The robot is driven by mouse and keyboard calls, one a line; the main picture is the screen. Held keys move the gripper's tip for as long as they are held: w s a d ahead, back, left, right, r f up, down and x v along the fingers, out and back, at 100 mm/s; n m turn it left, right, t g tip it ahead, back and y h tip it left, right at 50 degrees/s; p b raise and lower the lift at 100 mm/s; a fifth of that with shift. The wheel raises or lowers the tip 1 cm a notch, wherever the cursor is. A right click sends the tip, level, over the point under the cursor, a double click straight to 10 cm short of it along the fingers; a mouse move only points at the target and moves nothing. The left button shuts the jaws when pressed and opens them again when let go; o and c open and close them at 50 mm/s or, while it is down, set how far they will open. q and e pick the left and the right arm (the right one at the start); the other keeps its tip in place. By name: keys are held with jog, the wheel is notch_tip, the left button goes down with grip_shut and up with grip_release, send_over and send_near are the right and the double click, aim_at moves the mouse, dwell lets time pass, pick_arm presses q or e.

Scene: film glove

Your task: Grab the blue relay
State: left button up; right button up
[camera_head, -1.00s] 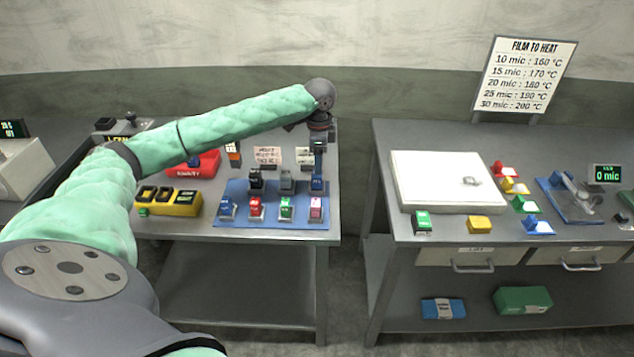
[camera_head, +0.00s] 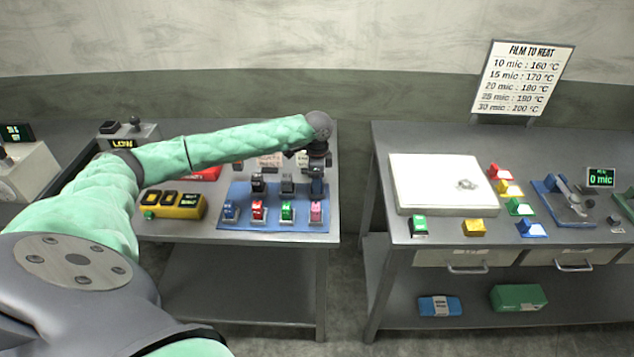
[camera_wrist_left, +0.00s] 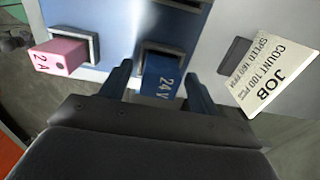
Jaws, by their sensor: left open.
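The blue relay (camera_wrist_left: 162,82), marked 24 V, sits in a dark socket on the blue mat (camera_head: 270,221). In the head view the relay (camera_head: 317,187) is at the right end of the back row, partly hidden under my left gripper (camera_head: 317,168). In the left wrist view my left gripper (camera_wrist_left: 158,84) is open, with one finger on each side of the relay. I cannot tell whether the fingers touch it. My right gripper is not in view.
A pink block (camera_wrist_left: 62,55) marked 2 A is beside the relay; it stands in the front row (camera_head: 316,211) with green, red and blue blocks. Black (camera_head: 257,182) and grey (camera_head: 287,184) blocks share the back row. A JOB card (camera_wrist_left: 272,75) stands close to the gripper.

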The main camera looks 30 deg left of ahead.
pick_arm(q)
jog(key=shift+f, duration=0.15)
jog(key=c, duration=1.1)
